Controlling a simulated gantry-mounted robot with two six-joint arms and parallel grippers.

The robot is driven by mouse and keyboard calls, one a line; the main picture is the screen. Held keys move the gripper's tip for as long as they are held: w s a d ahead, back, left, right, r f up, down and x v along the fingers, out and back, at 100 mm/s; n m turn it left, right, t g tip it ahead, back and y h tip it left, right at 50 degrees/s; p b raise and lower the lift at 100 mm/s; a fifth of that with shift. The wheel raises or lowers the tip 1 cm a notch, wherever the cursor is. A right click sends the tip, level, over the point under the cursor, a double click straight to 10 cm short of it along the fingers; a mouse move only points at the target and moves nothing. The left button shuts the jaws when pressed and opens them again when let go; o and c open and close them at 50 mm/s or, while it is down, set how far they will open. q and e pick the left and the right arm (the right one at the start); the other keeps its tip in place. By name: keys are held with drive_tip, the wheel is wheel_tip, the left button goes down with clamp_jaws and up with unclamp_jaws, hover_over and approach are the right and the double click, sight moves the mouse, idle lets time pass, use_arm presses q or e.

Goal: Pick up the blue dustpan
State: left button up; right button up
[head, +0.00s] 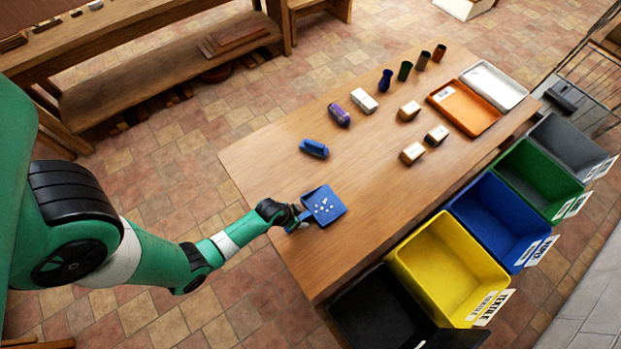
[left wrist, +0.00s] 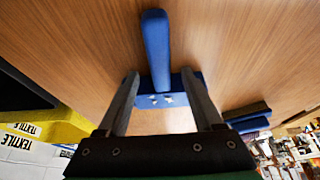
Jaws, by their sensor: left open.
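The blue dustpan (head: 328,203) lies on the wooden table near its left front edge, with several small white bits in its pan. My left gripper (head: 295,214) is at its handle end, at the table's edge, and partly hides the handle. In the left wrist view, the blue handle (left wrist: 156,45) runs up the middle and the pan (left wrist: 165,88) shows between the fingers. My left gripper (left wrist: 159,76) is open there, with one finger on each side of the dustpan's line. I cannot tell whether the fingers touch it. My right gripper is out of view.
Yellow (head: 447,265), blue (head: 497,220) and other bins line the right side. The table around the dustpan is clear.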

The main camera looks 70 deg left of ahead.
use_arm(q)
drive_tip(key=x, duration=0.2)
drive_tip(key=shift+w+a+f+b, duration=0.1)
drive_tip(key=shift+w+f+b, duration=0.05)
drive_tip(key=shift+f+b, duration=0.2)
drive_tip(key=shift+r, duration=0.1)
drive_tip(key=shift+c, duration=0.3)
clamp_jaws()
